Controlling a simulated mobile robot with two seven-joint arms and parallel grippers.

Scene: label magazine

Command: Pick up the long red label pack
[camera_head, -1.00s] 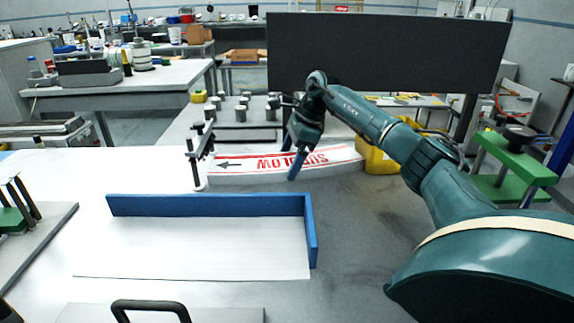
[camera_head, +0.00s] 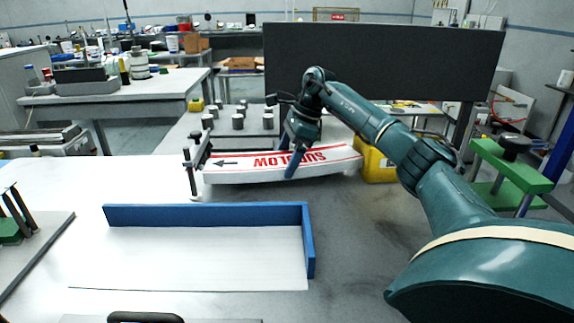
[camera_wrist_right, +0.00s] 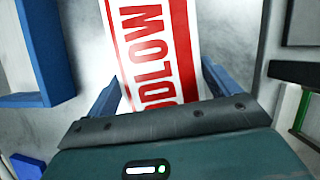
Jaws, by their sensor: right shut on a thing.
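The long red label pack (camera_head: 235,172) is white with red lettering, red edge lines and a black arrow. It lies crosswise behind the blue corner fence in the head view, its ends bowed slightly. My right gripper (camera_head: 293,164) is shut on it near its middle, with one blue finger down its front side. The pack seems a little clear of the table. In the right wrist view the pack (camera_wrist_right: 155,50) runs between the two blue fingers (camera_wrist_right: 160,95). My left gripper is in neither view.
A blue corner fence (camera_head: 205,215) borders a white sheet (camera_head: 190,260) in front of the pack. A black post rack (camera_head: 197,165) stands by the pack's left end. A yellow bin (camera_head: 378,165) is behind right, and a green clamp-like fixture (camera_head: 510,165) stands at right.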

